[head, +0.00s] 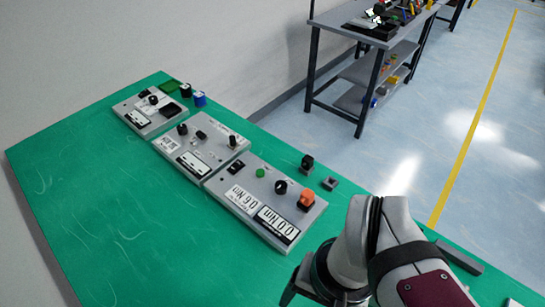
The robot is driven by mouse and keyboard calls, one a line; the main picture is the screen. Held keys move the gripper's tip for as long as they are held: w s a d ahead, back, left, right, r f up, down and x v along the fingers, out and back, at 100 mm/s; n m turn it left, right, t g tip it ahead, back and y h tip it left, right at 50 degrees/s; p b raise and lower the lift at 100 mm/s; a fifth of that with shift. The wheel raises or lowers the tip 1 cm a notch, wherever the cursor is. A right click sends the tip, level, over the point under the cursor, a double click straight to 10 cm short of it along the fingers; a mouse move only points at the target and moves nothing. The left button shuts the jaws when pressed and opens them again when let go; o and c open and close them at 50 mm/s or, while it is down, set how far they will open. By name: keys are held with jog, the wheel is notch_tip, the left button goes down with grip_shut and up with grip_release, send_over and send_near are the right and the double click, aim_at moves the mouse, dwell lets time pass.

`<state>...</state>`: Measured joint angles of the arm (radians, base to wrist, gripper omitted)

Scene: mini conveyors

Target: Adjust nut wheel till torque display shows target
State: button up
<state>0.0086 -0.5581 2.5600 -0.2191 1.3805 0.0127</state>
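The nearest grey panel (268,232) on the green table carries two labels that appear upside down. The display (277,222) with a black frame reads 0.0 Nm, and the white label (242,198) beside it reads 0.6 Nm. An orange knob (306,198) sits at the panel's right corner and a black round knob (281,187) beside it. I cannot tell for sure which is the nut wheel. My gripper (291,288) is at the bottom edge, in front of the panel and apart from it. Its fingers are partly cut off and its opening is unclear.
Two more grey panels (206,166) (130,124) with knobs stand in a row to the left. Small black and grey blocks (307,163) lie behind the nearest panel. Green and blue pieces (199,98) lie at the far left. The table's front (110,215) is clear.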

jog(key=w+r+n, duration=0.3)
jog(key=w, duration=0.7)
jog(key=shift+d+r+n, duration=0.2)
jog(key=shift+r+n, duration=0.2)
jog(key=n+h, duration=0.2)
jog(key=n, duration=0.9)
send_over(282, 185)
notch_tip(282, 185, down, 6)
notch_tip(282, 185, down, 14)
jog(key=shift+f, duration=0.8)
jog(key=shift+c, duration=0.3)
